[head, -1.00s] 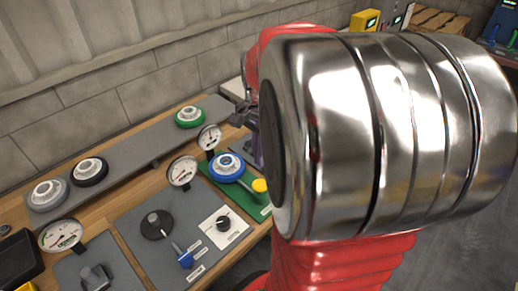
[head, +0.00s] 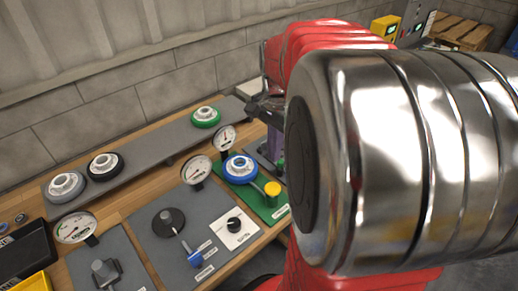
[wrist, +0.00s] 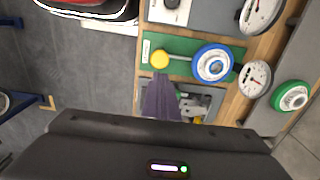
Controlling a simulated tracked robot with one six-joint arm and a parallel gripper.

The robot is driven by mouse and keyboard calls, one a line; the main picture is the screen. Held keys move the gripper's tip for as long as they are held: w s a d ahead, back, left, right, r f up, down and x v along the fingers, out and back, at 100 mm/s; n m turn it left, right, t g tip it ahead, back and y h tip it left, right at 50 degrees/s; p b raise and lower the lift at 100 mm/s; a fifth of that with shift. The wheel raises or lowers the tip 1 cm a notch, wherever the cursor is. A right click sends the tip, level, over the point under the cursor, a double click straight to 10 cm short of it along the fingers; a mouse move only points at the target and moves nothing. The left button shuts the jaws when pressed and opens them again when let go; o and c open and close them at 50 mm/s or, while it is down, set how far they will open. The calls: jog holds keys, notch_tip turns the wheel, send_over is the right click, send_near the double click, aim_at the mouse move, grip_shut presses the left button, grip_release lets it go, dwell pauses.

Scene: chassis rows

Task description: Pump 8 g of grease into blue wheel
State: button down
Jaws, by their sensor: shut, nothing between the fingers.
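The blue wheel (head: 240,168) has a pale metal hub and sits on the green plate (head: 277,213) on the bench. It also shows in the wrist view (wrist: 213,64). A lever with a yellow knob (head: 272,188) stands beside the wheel; the knob appears in the wrist view (wrist: 159,58) too. A round white gauge (head: 225,137) stands behind the wheel. My gripper (wrist: 160,100) is shut and empty in the wrist view, below the yellow knob in the picture and apart from it. In the head view my arm hides part of the gripper.
A green wheel (head: 206,116), a black wheel (head: 104,166) and a grey wheel (head: 65,186) rest on the grey rail at the back. A grey panel (head: 150,247) with a blue-ended lever and a dial knob lies left of the green plate. Open floor (wrist: 70,70) lies beside the bench.

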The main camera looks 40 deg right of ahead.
aim_at(272, 188)
jog(key=shift+r, duration=0.9)
jog(key=shift+f, duration=0.1)
notch_tip(272, 188, down, 14)
jog(key=shift+r, duration=0.1)
jog(key=shift+a+f, duration=0.1)
jog(key=shift+f, duration=1.4)
jog(key=shift+s, duration=0.1)
